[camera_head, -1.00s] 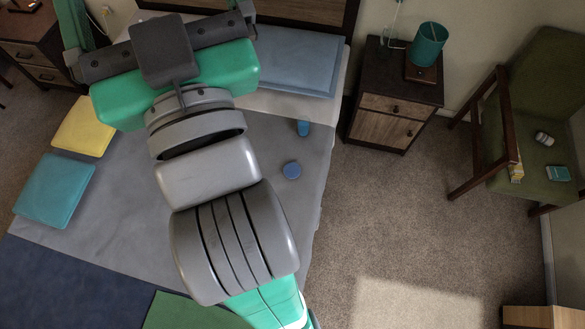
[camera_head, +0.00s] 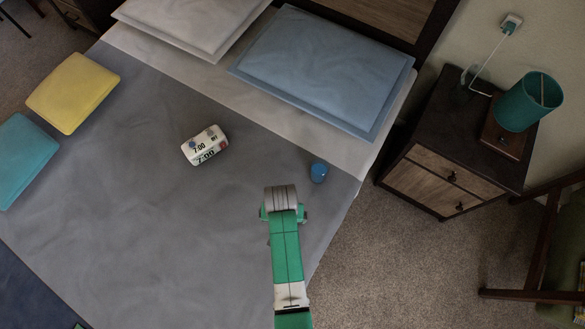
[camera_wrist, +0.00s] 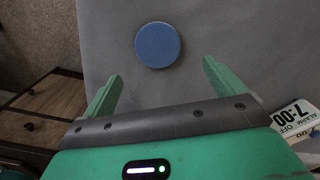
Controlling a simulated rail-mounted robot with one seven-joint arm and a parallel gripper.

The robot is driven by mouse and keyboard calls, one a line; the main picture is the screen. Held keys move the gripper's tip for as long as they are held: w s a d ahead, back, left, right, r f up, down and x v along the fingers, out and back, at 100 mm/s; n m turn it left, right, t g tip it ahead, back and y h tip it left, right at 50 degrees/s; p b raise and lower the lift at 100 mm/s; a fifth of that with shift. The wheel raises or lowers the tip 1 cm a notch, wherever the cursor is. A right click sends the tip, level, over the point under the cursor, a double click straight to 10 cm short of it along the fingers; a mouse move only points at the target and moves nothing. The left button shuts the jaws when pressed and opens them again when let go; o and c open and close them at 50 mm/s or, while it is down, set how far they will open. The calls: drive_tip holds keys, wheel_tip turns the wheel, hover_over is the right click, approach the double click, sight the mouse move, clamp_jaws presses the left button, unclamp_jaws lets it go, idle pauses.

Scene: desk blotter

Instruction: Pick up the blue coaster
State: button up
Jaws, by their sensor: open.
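The blue coaster (camera_wrist: 158,45) is a flat round disc lying on the grey bed cover (camera_wrist: 225,35) in the wrist view. It sits just beyond the fingertips of my gripper (camera_wrist: 162,70), roughly centred between them. The two green fingers are spread wide with nothing between them. The height of the fingers above the cover is hard to tell.
A nightstand (camera_head: 455,150) with a teal lamp (camera_head: 530,100) stands right of the bed.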

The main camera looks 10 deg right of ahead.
drive_tip(key=shift+s+a+f, duration=0.15)
drive_tip(key=shift+f, duration=0.05)
wheel_tip(320, 180, down, 2)
drive_tip(key=shift+s+f+b, duration=0.1)
drive_tip(key=shift+s+b, duration=0.05)
drive_tip(key=shift+b, duration=0.3)
drive_tip(key=f, duration=0.1)
drive_tip(key=f+b, duration=0.1)
drive_tip(key=f, duration=0.2)
drive_tip(key=shift+s+d+f+b, duration=0.15)
drive_tip(key=shift+s+d+b, duration=0.1)
drive_tip(key=shift+b, duration=0.15)
drive_tip(key=shift+w+f, duration=0.1)
drive_tip(key=shift+f, duration=0.25)
drive_tip(key=c, duration=1)
